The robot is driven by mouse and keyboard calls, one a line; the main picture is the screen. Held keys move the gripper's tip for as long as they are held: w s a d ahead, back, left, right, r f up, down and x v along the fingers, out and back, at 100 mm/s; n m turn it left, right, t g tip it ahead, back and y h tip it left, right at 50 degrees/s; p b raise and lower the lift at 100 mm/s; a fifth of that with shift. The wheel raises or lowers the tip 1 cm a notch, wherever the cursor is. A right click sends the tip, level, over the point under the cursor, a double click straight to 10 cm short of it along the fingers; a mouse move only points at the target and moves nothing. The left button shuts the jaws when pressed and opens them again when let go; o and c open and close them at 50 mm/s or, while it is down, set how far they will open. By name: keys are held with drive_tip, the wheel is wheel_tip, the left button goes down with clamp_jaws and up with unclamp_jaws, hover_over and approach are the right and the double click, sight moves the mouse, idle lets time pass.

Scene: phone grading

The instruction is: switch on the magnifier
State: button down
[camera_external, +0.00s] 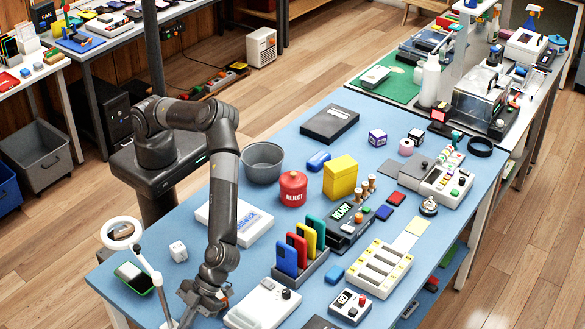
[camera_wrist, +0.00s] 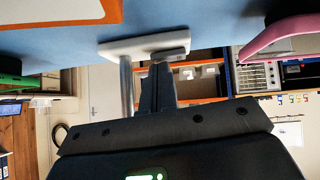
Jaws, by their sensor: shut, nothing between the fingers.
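The magnifier is a white ring lamp (camera_external: 121,233) on a thin jointed arm (camera_external: 148,265) at the near left of the blue table. Its foot is mostly cut off by the lower picture edge. In the wrist view a pale flat base with a grey post (camera_wrist: 125,85), likely the magnifier's, appears just beyond my fingers. My gripper (camera_external: 190,292) is low at the near edge of the table, just right of the magnifier's arm. In the wrist view my gripper (camera_wrist: 160,70) has its dark fingers together and empty, close to that base. Contact and the switch cannot be made out.
Right of my gripper are a white device (camera_external: 264,304) and a rack of coloured phones (camera_external: 310,265). A white box (camera_external: 240,222) lies behind my arm.

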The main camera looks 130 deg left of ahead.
drive_tip(key=shift+f, duration=0.15)
drive_tip(key=shift+w, duration=0.75)
drive_tip(key=shift+r, duration=0.2)
drive_tip(key=shift+w+r, duration=0.1)
drive_tip(key=shift+r, duration=0.4)
drive_tip(key=r, duration=0.3)
drive_tip(key=shift+w+r, duration=0.15)
drive_tip(key=shift+w, duration=0.1)
drive_tip(key=v, duration=0.9)
drive_tip(key=shift+a, duration=0.35)
